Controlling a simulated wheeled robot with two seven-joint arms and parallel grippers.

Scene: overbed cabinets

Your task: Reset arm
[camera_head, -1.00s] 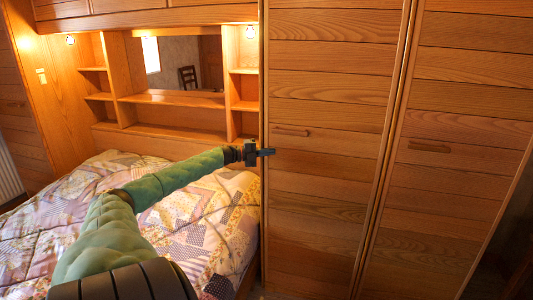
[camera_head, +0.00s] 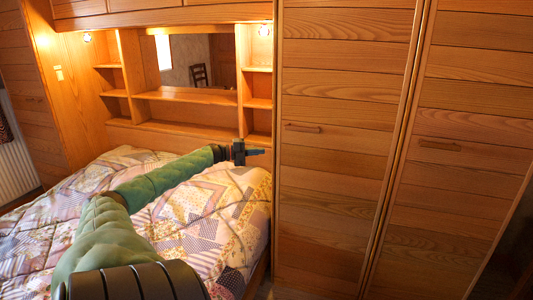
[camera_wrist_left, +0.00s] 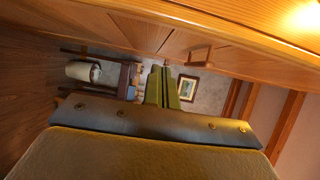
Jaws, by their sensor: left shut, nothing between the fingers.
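My left arm reaches out over the bed in the head view. Its dark left gripper (camera_head: 259,152) points right, just left of the tall wardrobe's edge in the picture. Its fingers are together, with nothing held. The gripper's distance from the wardrobe is hard to judge. In the left wrist view the two green fingers (camera_wrist_left: 162,86) lie side by side beyond the grey gripper body. My right gripper is not in view.
The wardrobe (camera_head: 330,180) with two handled doors fills the right. A bed with a patchwork quilt (camera_head: 205,215) lies under my arm. Open shelves (camera_head: 185,97) and overhead cabinets (camera_head: 145,18) stand behind. The wrist view shows a white bin (camera_wrist_left: 83,71) and framed picture (camera_wrist_left: 187,88).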

